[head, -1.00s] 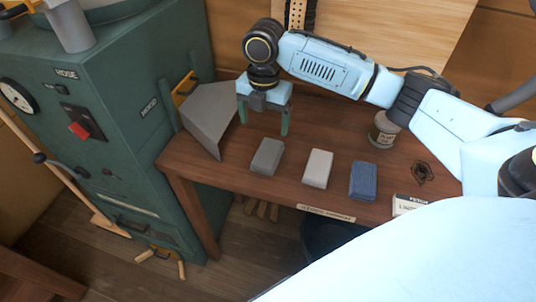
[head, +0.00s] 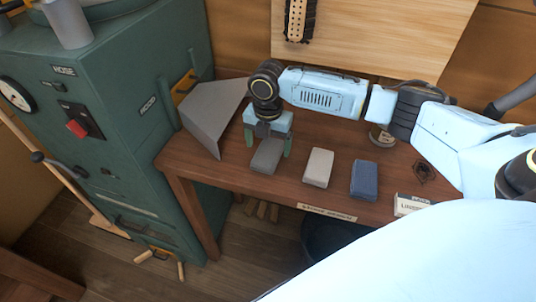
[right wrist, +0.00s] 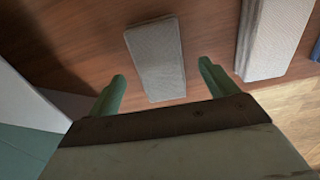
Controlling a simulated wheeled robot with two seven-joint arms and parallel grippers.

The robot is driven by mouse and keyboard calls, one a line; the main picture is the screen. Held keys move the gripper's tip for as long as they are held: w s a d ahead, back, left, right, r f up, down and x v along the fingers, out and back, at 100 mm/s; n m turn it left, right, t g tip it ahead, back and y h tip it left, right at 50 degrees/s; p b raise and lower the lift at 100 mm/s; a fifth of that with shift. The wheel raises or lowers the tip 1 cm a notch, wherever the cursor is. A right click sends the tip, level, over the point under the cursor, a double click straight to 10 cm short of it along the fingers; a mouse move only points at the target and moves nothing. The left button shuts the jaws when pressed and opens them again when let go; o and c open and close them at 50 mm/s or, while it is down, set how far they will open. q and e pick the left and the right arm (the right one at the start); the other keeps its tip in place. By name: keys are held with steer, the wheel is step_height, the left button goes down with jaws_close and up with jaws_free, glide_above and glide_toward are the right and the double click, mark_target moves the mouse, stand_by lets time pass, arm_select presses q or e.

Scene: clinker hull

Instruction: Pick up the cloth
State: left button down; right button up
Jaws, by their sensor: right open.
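Three folded, block-like pads that look like cloths lie in a row on the brown wooden table (head: 225,172). They are a dark grey one (head: 266,158), a pale grey-beige one (head: 319,167) and a dark blue one (head: 364,180). My right gripper (head: 268,146) points down over the dark grey pad, open, with its green fingers to either side of the pad's far end. In the right wrist view the grey pad (right wrist: 157,60) lies between and beyond the open fingertips, and nothing is held. My left gripper is not seen.
A bent grey metal sheet (head: 213,115) stands close left of the gripper, beside a green machine (head: 110,130). A small jar (head: 381,136) stands behind the blue pad. A labelled white box (head: 410,205) is at the table's right front. A dark bin is below the table.

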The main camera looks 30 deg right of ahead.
mark_target(268, 150)
steer(key=shift+f, duration=0.9)
steer(key=shift+c, duration=0.3)
steer(key=c, duration=1)
steer(key=shift+r, duration=0.15)
step_height(268, 150, up, 10)
steer(key=p, duration=0.1)
